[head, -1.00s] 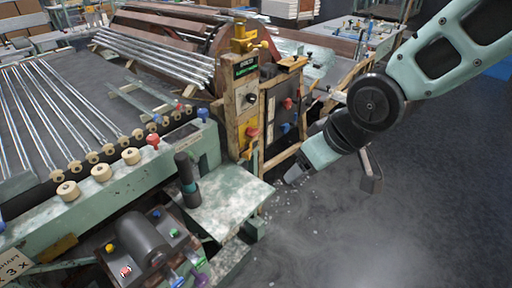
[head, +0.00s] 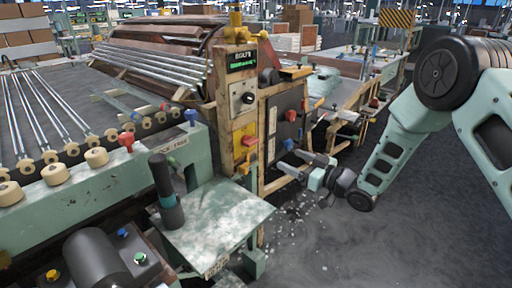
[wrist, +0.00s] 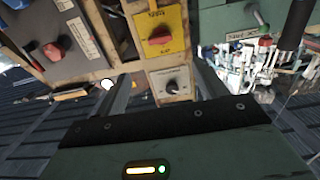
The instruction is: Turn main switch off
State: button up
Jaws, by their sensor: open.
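A red rotary knob on a yellow plate (head: 247,147), which looks like the main switch, is on the front of an upright wooden post. It also shows in the wrist view as a red knob (wrist: 158,40). Its label is too small to read surely. A black knob on a pale plate (head: 248,98) sits above it on the post and shows below it in the wrist view (wrist: 172,86). My gripper (head: 287,160) is open and empty, right of the post and apart from the knob. Its two fingers (wrist: 160,84) point towards the panel in the wrist view.
A dark panel with red and blue knobs (head: 290,122) stands right of the post. A green worktable (head: 215,215) with a black upright handle (head: 166,190) juts out in front. A green-lettered display (head: 242,60) tops the post. Open floor lies right of the table.

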aim_at(254, 143)
jog(key=x, duration=1.5)
jog(key=c, duration=1)
